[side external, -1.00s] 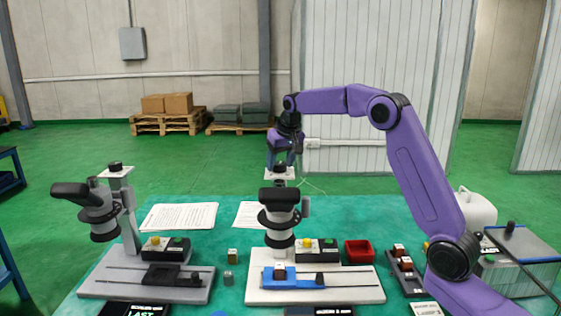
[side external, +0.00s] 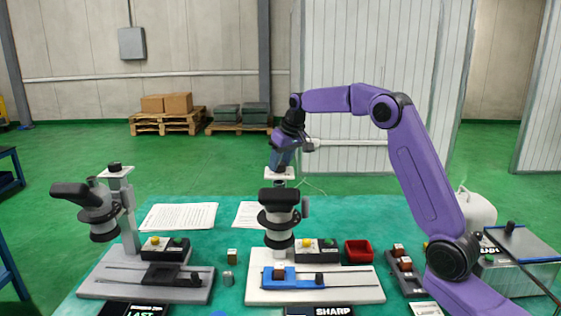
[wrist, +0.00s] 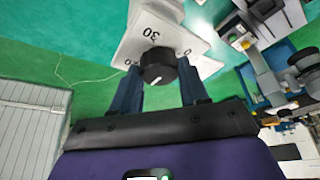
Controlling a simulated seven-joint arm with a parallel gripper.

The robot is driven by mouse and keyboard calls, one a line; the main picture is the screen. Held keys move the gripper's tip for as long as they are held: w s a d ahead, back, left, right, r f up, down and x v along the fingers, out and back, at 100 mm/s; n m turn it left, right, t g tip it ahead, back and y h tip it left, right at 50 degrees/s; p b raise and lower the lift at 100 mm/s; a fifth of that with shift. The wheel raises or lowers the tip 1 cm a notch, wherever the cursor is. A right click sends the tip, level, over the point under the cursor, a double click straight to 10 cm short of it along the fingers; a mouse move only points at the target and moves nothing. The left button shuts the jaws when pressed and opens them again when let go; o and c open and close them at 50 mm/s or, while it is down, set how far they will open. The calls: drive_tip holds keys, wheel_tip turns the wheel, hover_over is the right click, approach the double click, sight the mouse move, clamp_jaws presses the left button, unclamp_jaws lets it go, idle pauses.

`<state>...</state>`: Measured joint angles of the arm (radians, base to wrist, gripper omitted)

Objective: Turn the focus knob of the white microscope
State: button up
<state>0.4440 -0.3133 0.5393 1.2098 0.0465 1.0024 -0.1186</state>
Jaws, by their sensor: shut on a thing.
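The white microscope (side external: 360,293) stands in the middle of the bench, with a black eyepiece and a blue slide on its white base. Its focus knob (wrist: 157,66) is black with a white pointer mark and sits on a white dial plate (wrist: 148,33) printed with numbers, "30" among them. My gripper (wrist: 159,78) comes down from above with one finger on each side of the knob, shut on it. In the side view my gripper (side external: 281,163) is at the column top and mostly hides the knob. A display (side external: 334,311) at the front reads "SHARP".
A similar grey microscope (side external: 140,292) with its own top knob (side external: 115,167) stands at the left. A red tray (side external: 358,251), a control box (side external: 318,252) and papers (side external: 180,216) lie on the green bench.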

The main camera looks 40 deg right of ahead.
drive_tip(key=o, duration=1.1)
drive_tip(key=shift+c, duration=0.2)
drive_tip(key=v, duration=1.7)
drive_tip(key=shift+s+r, duration=0.15)
